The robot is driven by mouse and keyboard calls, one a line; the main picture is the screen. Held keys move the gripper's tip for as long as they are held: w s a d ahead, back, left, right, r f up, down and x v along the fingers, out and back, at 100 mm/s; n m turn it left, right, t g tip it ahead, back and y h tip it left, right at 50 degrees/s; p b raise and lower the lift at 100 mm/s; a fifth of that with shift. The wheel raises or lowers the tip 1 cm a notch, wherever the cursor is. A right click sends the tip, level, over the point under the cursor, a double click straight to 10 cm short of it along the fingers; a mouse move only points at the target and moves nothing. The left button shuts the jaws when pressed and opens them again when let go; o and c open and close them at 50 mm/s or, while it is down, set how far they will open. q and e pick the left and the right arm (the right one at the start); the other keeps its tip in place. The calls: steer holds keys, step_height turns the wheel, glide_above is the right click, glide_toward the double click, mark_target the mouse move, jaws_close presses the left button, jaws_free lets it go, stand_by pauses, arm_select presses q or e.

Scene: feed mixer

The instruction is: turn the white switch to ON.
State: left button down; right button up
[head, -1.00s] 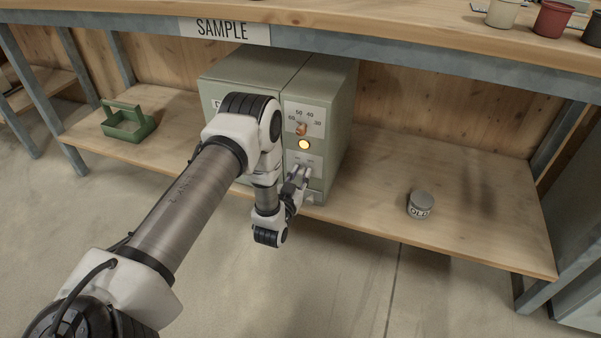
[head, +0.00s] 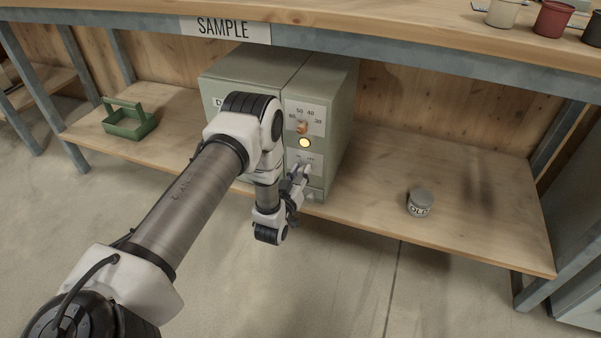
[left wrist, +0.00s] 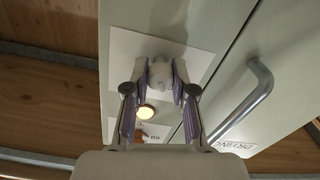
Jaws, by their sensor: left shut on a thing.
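The white switch (left wrist: 160,75) sits on a pale label plate (left wrist: 195,61) on the front of the green cabinet (head: 335,115). In the left wrist view my left gripper (left wrist: 159,71) has one finger on each side of the switch and is shut on it. In the head view the left gripper (head: 302,172) is at the lower part of the cabinet front, and its fingers largely hide the switch. The switch's ON or OFF position is too small to tell. My right gripper is not in view.
A lit yellow lamp (head: 305,143) and an orange knob (head: 302,127) with a number scale are above the switch. A cabinet door handle (left wrist: 246,101) is beside it. A grey jar (head: 420,203) stands on the shelf at right, a green tray (head: 128,124) at left.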

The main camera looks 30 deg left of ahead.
arm_select(q)
steer(key=c, duration=0.9)
jaws_free()
steer(key=shift+c, duration=0.2)
steer(key=v, duration=0.7)
steer(key=shift+s, duration=0.25)
